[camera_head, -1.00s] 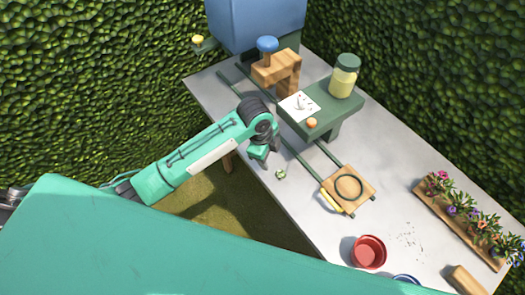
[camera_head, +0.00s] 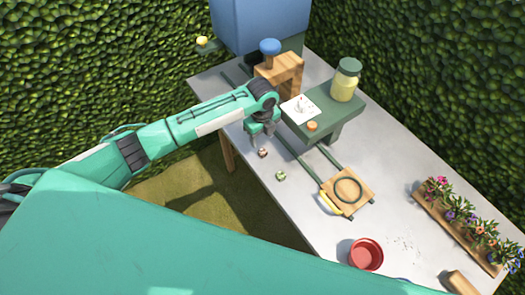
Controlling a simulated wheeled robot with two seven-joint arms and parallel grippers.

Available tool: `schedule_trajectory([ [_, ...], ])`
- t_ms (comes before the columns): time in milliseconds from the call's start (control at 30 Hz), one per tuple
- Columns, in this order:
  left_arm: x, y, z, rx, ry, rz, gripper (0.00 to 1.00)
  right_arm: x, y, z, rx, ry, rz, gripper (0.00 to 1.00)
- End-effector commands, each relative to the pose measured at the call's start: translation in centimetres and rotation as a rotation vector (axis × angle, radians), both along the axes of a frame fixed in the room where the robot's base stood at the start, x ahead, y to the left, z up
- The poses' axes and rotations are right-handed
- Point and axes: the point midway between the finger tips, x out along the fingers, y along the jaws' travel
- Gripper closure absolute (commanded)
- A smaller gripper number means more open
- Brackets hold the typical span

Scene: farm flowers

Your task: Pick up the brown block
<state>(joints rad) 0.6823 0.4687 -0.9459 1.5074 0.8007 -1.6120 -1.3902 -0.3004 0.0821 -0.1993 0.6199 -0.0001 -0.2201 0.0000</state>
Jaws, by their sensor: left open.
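A small brownish block (camera_head: 263,153) with pale markings lies on the grey table near its left edge. A small green block (camera_head: 281,176) lies a little below and to the right of it. My left gripper (camera_head: 262,134) is open and empty, its fingers pointing down. In the picture it is just above the brownish block and apart from it; its exact height is hard to tell. My right gripper is out of view.
A green raised stand (camera_head: 345,119) with a jar (camera_head: 345,80) is right of my gripper. A wooden arch (camera_head: 290,72) stands behind. Dark rails lead to a wooden board (camera_head: 361,186). A red pot (camera_head: 366,254) and a flower planter (camera_head: 425,213) are further right.

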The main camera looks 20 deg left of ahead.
Motion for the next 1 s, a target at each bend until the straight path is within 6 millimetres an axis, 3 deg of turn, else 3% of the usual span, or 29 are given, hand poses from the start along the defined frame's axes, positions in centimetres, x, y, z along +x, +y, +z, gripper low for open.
schedule_trajectory([
  [267, -0.4, -0.2, -2.0, 0.000, 0.002, 0.000, 0.47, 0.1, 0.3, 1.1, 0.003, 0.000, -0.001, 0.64],
  [400, -1.1, -0.5, -4.0, 0.001, 0.003, 0.000, 0.47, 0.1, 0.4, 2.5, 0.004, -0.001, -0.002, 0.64],
  [533, -0.9, -0.4, -5.8, 0.001, 0.000, 0.001, 0.47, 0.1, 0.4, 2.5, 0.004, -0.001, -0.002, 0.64],
  [833, -0.9, -0.4, -6.4, 0.001, -0.002, 0.000, 0.47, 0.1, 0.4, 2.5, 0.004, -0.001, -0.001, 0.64],
  [1000, -0.9, -0.4, -6.4, 0.001, -0.002, 0.000, 0.79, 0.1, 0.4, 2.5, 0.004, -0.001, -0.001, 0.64],
])
